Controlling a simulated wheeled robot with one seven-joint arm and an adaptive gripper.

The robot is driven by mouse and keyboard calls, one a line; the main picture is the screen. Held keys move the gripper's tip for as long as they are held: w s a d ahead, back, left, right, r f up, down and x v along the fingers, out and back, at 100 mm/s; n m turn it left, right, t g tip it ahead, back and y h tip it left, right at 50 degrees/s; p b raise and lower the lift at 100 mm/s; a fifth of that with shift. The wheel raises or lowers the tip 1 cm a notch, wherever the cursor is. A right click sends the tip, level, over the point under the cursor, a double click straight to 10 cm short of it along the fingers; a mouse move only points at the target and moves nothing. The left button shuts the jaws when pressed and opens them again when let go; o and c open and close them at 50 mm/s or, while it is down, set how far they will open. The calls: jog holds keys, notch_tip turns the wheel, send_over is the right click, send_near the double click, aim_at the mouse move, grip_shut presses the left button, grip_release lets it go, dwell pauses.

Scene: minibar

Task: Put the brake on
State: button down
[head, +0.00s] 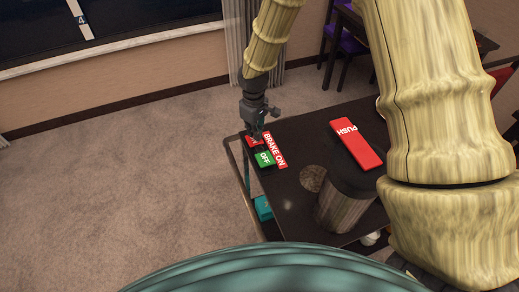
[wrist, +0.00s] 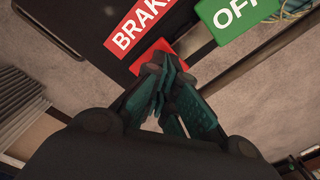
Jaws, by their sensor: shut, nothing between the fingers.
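The brake control sits at the left corner of a dark cart top (head: 300,155). It has a red pedal or button (head: 251,141), a green OFF piece (head: 265,159) and a red BRAKE ON label (head: 274,150). My gripper (head: 257,132) is shut and empty, with its tips over the red piece. In the wrist view the closed fingertips (wrist: 160,64) overlap the red piece (wrist: 150,53) and hide part of it. The green OFF piece (wrist: 246,22) lies to their right. I cannot tell whether the tips touch the red piece.
A red PUSH plate (head: 357,144) lies on the cart's right side. A dark cylindrical container (head: 345,205) stands near the front, beside a round brown spot (head: 312,178). Purple chairs (head: 349,45) stand behind. Carpet (head: 120,190) to the left is clear.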

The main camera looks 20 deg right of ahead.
notch_tip(320, 180, up, 6)
jog(key=p, duration=0.4)
dwell(0.5)
jog(key=shift+r, duration=0.1)
